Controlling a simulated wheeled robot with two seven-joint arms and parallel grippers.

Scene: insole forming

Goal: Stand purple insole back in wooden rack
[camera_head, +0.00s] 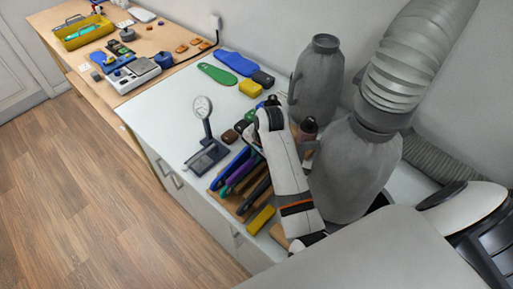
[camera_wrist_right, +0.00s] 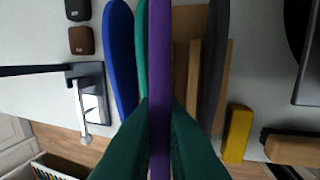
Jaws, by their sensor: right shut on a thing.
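The purple insole (camera_head: 240,174) is held on edge among the other insoles at the wooden rack (camera_head: 229,203). In the right wrist view, the purple insole (camera_wrist_right: 160,70) runs top to bottom between the green fingers of my right gripper (camera_wrist_right: 159,112), which are shut on it. The wooden rack (camera_wrist_right: 181,62) shows behind it. A blue insole (camera_wrist_right: 120,60) and a green insole (camera_wrist_right: 140,50) stand to its left, a dark grey insole (camera_wrist_right: 213,70) to its right. I cannot tell whether its lower edge touches the rack. My left gripper is not in view.
A dial gauge (camera_head: 203,108) on a dark base stands left of the rack. Large grey jugs (camera_head: 317,80) stand close to the right of my arm. A yellow block (camera_head: 261,220) lies near the rack's front end. Blue and green insoles (camera_head: 217,74) lie flat farther back.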

